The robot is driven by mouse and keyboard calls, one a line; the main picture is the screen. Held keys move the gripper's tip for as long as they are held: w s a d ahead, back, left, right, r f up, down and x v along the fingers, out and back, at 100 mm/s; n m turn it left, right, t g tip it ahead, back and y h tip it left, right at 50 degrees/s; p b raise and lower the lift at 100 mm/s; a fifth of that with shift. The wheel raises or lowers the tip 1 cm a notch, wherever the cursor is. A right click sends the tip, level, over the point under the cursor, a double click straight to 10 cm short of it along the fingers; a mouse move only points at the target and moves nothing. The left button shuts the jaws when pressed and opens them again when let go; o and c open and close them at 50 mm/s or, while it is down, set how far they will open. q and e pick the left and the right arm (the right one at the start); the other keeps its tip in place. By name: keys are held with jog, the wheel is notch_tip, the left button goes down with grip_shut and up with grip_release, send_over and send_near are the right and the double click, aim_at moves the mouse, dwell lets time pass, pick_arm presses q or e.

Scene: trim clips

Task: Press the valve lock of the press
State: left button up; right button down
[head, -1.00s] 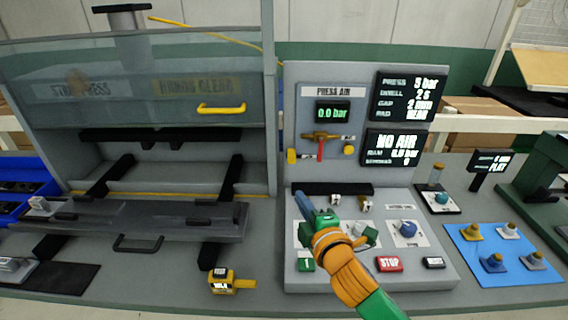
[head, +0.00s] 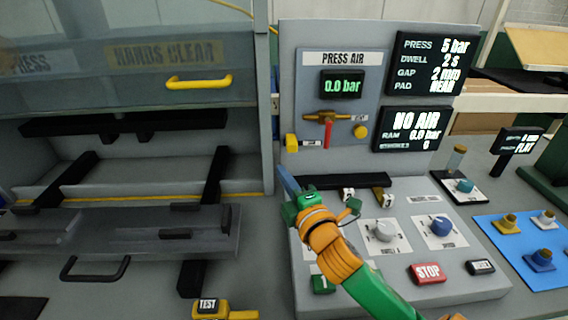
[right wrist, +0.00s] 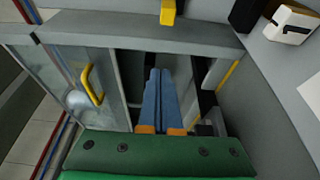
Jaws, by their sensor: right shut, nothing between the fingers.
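The press air panel (head: 344,85) carries a valve with a brass body and a red lever (head: 328,132) hanging down. A yellow block (head: 292,143) sits at the panel's left edge, beside a small label. A round yellow knob (head: 361,132) sits right of the valve. The labels are too small to read, so I cannot tell which is the lock. My right gripper (head: 284,172) is below the yellow block, apart from it, with its blue fingers shut and empty. In the right wrist view the fingers (right wrist: 160,75) lie together, and a yellow part (right wrist: 168,12) shows at the top. My left gripper is not in view.
The press with its clear guard and yellow handle (head: 200,82) stands at the left. The sloped console below the panel bears two dials (head: 384,231), a red STOP button (head: 427,272) and a dark bar (head: 345,181). A blue mat (head: 500,245) lies at the right.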

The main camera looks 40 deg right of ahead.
aim_at(291, 143)
jog(key=p+x, duration=0.1)
jog(key=x, duration=0.8)
jog(key=shift+w+d+p, duration=0.15)
jog(key=shift+w+p, duration=0.25)
jog(key=d, duration=0.1)
jog(key=s+d+p, duration=0.1)
jog(key=d, duration=0.1)
jog(key=shift+s+d+f+p, duration=0.2)
jog(key=shift+d+p, duration=0.05)
jog(key=shift+p, duration=0.05)
